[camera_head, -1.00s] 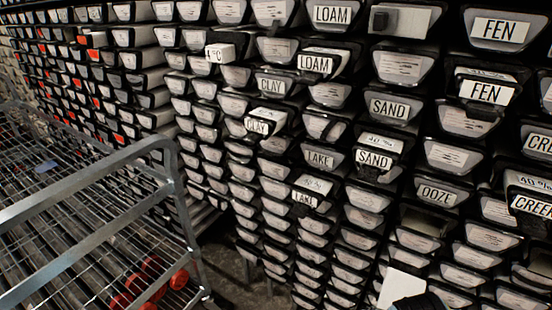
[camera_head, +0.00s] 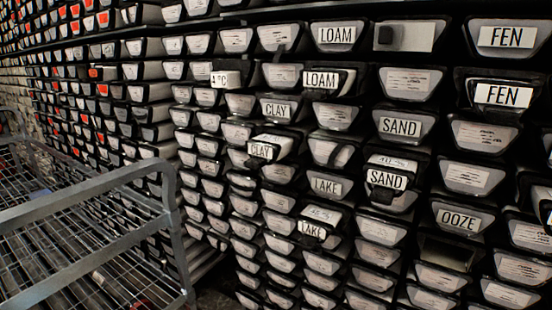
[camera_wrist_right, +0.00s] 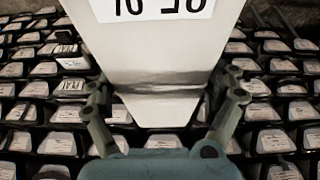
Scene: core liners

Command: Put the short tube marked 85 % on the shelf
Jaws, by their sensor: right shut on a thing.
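In the right wrist view my right gripper (camera_wrist_right: 163,95) is shut on a pale tube (camera_wrist_right: 158,62) with a flat, tapering end. A white label on its upper face carries large dark characters, upside down and cut off by the top edge. I cannot read it for certain as 85 %. The shelf (camera_head: 232,18) is a tall rack packed with white tube ends in black trays. A dark recess (camera_head: 445,252) shows below the OOZE end (camera_head: 465,217). Neither gripper shows in the head view.
Short tubes stick out of the rack at LOAM (camera_head: 328,80), CLAY (camera_head: 262,150), SAND (camera_head: 387,178), LAKE (camera_head: 313,228) and FEN (camera_head: 503,95). Their tops or fronts bear labels. A metal wire cart (camera_head: 95,190) stands at the left, close to the rack.

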